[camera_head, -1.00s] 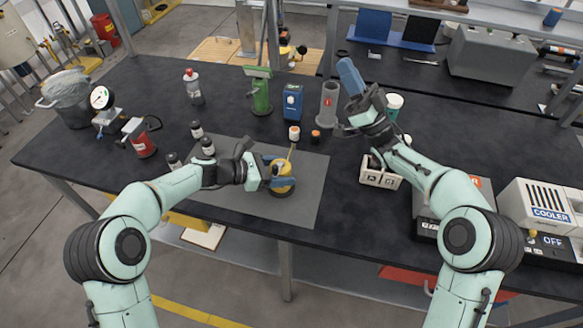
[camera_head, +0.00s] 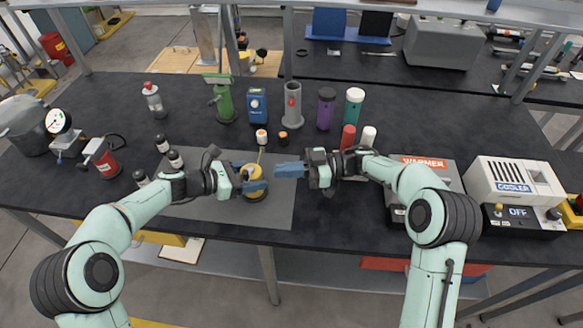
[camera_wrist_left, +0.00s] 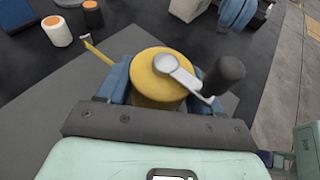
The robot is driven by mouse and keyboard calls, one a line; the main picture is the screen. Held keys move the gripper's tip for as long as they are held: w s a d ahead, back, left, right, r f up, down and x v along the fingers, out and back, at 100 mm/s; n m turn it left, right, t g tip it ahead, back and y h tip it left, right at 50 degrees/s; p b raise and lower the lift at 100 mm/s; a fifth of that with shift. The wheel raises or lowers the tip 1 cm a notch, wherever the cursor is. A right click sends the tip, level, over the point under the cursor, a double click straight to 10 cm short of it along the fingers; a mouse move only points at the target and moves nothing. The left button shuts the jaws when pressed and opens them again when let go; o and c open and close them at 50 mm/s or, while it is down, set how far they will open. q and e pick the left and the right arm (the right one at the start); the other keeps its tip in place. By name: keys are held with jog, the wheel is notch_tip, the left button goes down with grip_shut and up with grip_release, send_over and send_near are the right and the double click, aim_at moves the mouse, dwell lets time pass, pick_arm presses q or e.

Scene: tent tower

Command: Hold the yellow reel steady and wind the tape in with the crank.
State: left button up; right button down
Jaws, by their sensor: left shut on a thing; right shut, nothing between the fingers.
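The yellow reel (camera_head: 254,189) stands on the grey mat (camera_head: 280,214). It also shows in the left wrist view (camera_wrist_left: 150,75), with a silver crank arm (camera_wrist_left: 184,76) and a dark crank knob (camera_wrist_left: 224,75) on its top. A short yellow tape (camera_wrist_left: 100,52) sticks out from the reel's far side. My left gripper (camera_head: 252,180) is shut around the reel, with blue fingers on both sides. My right gripper (camera_head: 290,170) is shut and empty, just right of the reel, its blue fingertips pointing left toward it.
Behind the reel stand a white bottle with orange cap (camera_head: 262,137) and a small dark orange-capped one (camera_head: 283,137). Further back are a green tool (camera_head: 223,100), a blue box (camera_head: 258,105) and a grey cylinder (camera_head: 292,105). A warmer and a cooler (camera_head: 517,181) stand at right.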

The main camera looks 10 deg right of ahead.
aim_at(248, 177)
jog(key=a, duration=0.6)
jog(key=shift+w, duration=0.2)
jog(key=shift+s+a+r+m+t+h, duration=0.15)
jog(key=shift+a+m+t, duration=0.2)
jog(key=shift+m+t, duration=0.55)
jog(key=shift+s+a+r+m+t+h, duration=0.15)
jog(key=shift+a+m+t, duration=0.3)
jog(key=shift+t, duration=0.85)
jog(key=shift+a+m+t+h, duration=0.1)
jog(key=shift+m+t+h, duration=0.4)
jog(key=shift+t, duration=0.4)
jog(key=m+t+h, duration=0.1)
jog(key=t, duration=0.1)
jog(key=m+t+h, duration=0.1)
jog(key=m+t, duration=0.1)
jog(key=shift+s+a+f, duration=0.1)
jog(key=shift+s+a, duration=0.05)
jog(key=shift+a, duration=0.05)
jog(key=shift+a+f+m+t+h, duration=0.1)
jog(key=shift+a+m+t+h, duration=0.1)
jog(key=shift+m+t+h, duration=0.45)
jog(key=shift+a+m+t+h, duration=0.15)
jog(key=shift+m+t+h, duration=0.25)
jog(key=shift+h, duration=0.35)
jog(key=shift+f+m+t+h, duration=0.15)
jog(key=shift+m+t+h, duration=0.1)
jog(key=shift+m+h, duration=0.05)
